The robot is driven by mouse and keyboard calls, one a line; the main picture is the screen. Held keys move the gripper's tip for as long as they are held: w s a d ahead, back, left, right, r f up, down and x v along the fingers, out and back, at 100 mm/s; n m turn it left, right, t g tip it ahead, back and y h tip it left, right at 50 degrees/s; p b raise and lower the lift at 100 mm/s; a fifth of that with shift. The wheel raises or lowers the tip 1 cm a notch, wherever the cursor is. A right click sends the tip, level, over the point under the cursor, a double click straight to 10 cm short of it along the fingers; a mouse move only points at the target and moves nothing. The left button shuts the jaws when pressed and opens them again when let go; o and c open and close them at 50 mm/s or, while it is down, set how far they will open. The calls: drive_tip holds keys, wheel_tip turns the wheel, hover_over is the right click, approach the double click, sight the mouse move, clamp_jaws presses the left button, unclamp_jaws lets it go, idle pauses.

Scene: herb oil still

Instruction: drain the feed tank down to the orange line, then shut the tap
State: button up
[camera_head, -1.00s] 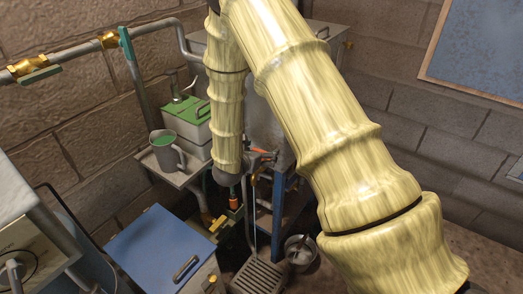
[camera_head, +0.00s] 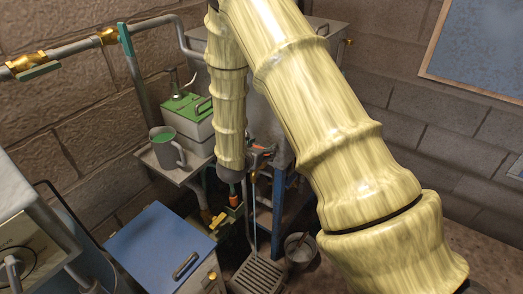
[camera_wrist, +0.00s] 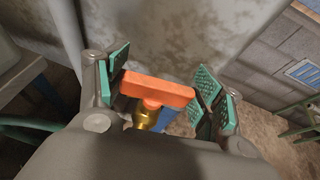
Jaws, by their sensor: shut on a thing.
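The feed tank (camera_head: 282,147) is a grey metal vessel, mostly hidden behind my arm in the head view. Its stained grey wall (camera_wrist: 190,35) fills the back of the wrist view. The tap has an orange bar handle (camera_wrist: 158,89) on a brass body (camera_wrist: 146,116). My gripper (camera_wrist: 162,92) is shut on this handle, its green ridged pads on either side. In the head view my gripper (camera_head: 259,157) is small at the tank's lower front. A thin pale-blue stream (camera_head: 253,205) runs down below it towards a floor grate. The tank's orange line is not visible.
The slatted grate (camera_head: 258,276) lies below, with a grey pot (camera_head: 299,248) to its right. A blue-lidded box (camera_head: 158,248) stands at the lower left. A mug (camera_head: 166,150) and green-topped box (camera_head: 190,118) sit on a shelf left of my arm.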

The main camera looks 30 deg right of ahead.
drive_tip(key=shift+n+t+y+b, duration=0.4)
drive_tip(key=shift+n+b, duration=0.1)
drive_tip(key=o, duration=1)
drive_tip(key=shift+o, duration=0.2)
drive_tip(key=v, duration=1.2)
